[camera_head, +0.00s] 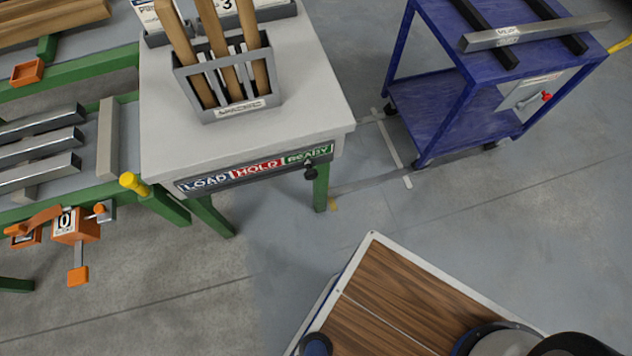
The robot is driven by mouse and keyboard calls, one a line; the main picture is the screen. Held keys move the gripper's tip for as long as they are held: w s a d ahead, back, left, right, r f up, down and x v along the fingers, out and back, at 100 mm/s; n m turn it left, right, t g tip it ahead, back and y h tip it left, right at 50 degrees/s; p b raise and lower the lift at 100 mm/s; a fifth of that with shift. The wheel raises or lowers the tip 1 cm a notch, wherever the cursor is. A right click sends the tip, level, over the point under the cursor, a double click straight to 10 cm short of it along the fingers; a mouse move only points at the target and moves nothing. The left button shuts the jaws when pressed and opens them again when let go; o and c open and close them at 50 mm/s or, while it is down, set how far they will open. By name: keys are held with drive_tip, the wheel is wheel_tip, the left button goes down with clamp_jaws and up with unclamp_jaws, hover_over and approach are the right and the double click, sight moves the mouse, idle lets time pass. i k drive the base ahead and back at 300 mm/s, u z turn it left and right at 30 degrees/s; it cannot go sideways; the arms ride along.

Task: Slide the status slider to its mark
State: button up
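The status strip (223,178) is fixed along the front edge of a light grey table. It has a blue LOAD field, a red HOLD field and a green READY field from left to right. The slider's black knob (310,173) hangs below the strip, with a small light pointer above it against the green READY field. Which mark is meant cannot be told from the picture. My gripper is not in view.
A grey holder (222,106) with wooden handles stands on the grey table (320,97). Left is a green-framed rack (70,60) with metal bars and an orange counter box (76,226). Right is a blue cart (440,97). The floor before the strip is clear.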

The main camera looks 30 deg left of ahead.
sight(311, 172)
drive_tip(key=k, duration=0.95)
drive_tip(key=u, duration=1.6)
